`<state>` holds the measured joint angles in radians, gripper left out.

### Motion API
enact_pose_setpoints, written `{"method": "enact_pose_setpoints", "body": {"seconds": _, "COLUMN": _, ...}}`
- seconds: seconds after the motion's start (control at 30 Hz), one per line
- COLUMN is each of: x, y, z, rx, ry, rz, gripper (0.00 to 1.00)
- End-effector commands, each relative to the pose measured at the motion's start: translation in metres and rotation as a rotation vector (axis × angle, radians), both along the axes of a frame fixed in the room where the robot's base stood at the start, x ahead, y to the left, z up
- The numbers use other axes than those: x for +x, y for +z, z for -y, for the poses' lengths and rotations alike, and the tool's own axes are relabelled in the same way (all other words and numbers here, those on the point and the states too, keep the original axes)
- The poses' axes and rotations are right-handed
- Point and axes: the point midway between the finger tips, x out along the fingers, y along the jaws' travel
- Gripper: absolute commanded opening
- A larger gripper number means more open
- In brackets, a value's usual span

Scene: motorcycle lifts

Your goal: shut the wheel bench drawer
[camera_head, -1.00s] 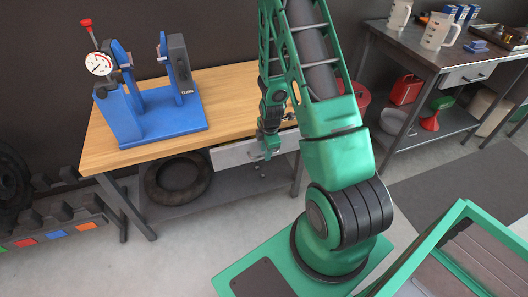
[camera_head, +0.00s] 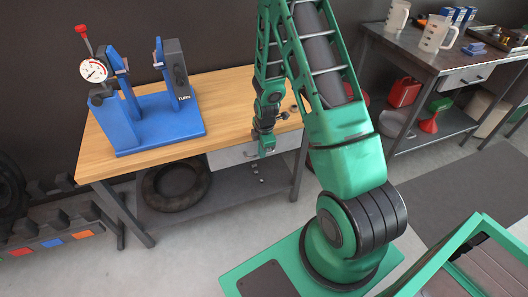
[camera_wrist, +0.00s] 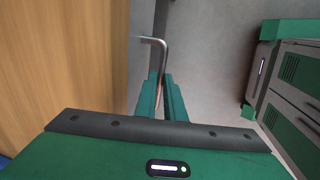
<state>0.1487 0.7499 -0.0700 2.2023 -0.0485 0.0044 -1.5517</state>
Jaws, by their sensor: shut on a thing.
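The wheel bench (camera_head: 190,145) has a wooden top, and its grey drawer (camera_head: 232,155) sits under the front edge at the right. The drawer front looks close beneath the top's edge; I cannot tell whether a small gap is left. My gripper (camera_head: 266,150) is at the drawer front, pointing down. In the wrist view my gripper (camera_wrist: 162,95) has its green fingers closed on the bent metal drawer handle (camera_wrist: 163,52). The wooden top lies left of the handle there. My arm hides part of the drawer's right side.
A blue wheel stand (camera_head: 160,118) with a dial gauge stands on the bench. A tyre (camera_head: 174,188) lies on the lower shelf. A second bench (camera_head: 440,60) with jugs stands at the right. Grey floor (camera_head: 190,250) is open in front.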

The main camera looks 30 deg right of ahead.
Motion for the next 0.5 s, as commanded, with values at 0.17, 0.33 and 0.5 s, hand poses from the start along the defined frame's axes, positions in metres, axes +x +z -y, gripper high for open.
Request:
{"method": "enact_pose_setpoints", "body": {"seconds": 0.17, "x": 0.0101, "y": 0.0028, "z": 0.0025, "rx": -0.007, "ry": 0.001, "rz": 0.023, "gripper": 0.16}}
{"method": "enact_pose_setpoints", "body": {"seconds": 0.33, "x": 0.0088, "y": 0.0027, "z": 0.0018, "rx": -0.007, "ry": 0.001, "rz": 0.021, "gripper": 0.28}}
{"method": "enact_pose_setpoints", "body": {"seconds": 0.5, "x": 0.0077, "y": 0.0024, "z": 0.0014, "rx": -0.006, "ry": 0.001, "rz": 0.018, "gripper": 0.28}}
